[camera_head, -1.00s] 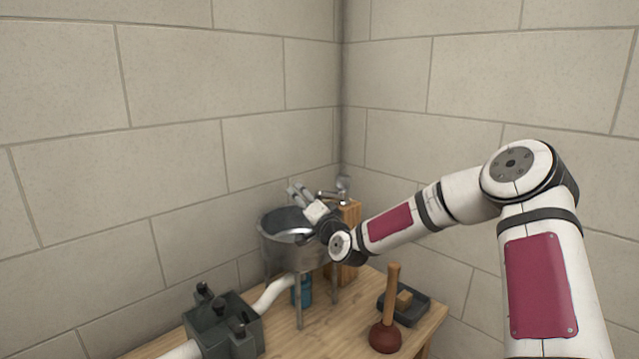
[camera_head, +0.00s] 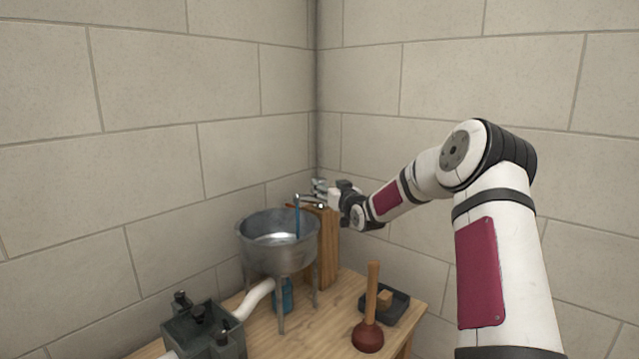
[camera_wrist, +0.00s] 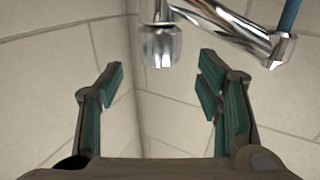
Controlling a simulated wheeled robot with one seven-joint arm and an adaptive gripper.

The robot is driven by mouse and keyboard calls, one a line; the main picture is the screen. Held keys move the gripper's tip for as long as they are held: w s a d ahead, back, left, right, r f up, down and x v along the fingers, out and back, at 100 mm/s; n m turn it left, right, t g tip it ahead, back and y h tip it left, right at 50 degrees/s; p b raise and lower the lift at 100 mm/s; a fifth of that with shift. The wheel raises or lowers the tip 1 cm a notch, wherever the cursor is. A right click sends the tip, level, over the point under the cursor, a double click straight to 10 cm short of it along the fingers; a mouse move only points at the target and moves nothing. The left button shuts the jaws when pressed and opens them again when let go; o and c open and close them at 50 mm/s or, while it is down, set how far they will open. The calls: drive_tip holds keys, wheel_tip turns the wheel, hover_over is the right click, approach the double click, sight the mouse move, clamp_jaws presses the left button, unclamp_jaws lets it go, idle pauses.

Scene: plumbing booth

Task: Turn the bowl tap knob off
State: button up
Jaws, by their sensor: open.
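The bowl tap (camera_head: 308,202) is chrome and sits on a wooden post above the metal bowl (camera_head: 250,243). A blue stream of water (camera_head: 297,220) runs from its spout into the bowl. In the wrist view the tap knob (camera_wrist: 160,46) is a rounded chrome piece, with the spout (camera_wrist: 235,28) reaching right to the water (camera_wrist: 289,16). My gripper (camera_head: 326,196) is at the tap, on its right side. In the wrist view my gripper (camera_wrist: 160,85) is open and empty, with the knob ahead, between the line of the two fingers. Contact is not visible.
A wooden post (camera_head: 327,250) holds the tap. A plunger (camera_head: 368,320) and a dark tray (camera_head: 398,306) with a small block stand on the wooden table (camera_head: 305,338). A dark green box with knobs (camera_head: 190,335) is at front left. Brick walls close in behind.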

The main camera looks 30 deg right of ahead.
sight(323, 183)
drive_tip(key=shift+w+d, duration=0.2)
drive_tip(key=shift+w, duration=1.3)
drive_tip(key=shift+w+d, duration=0.2)
drive_tip(key=shift+w, duration=1.3)
drive_tip(key=shift+c, duration=0.4)
drive_tip(key=c, duration=1.1)
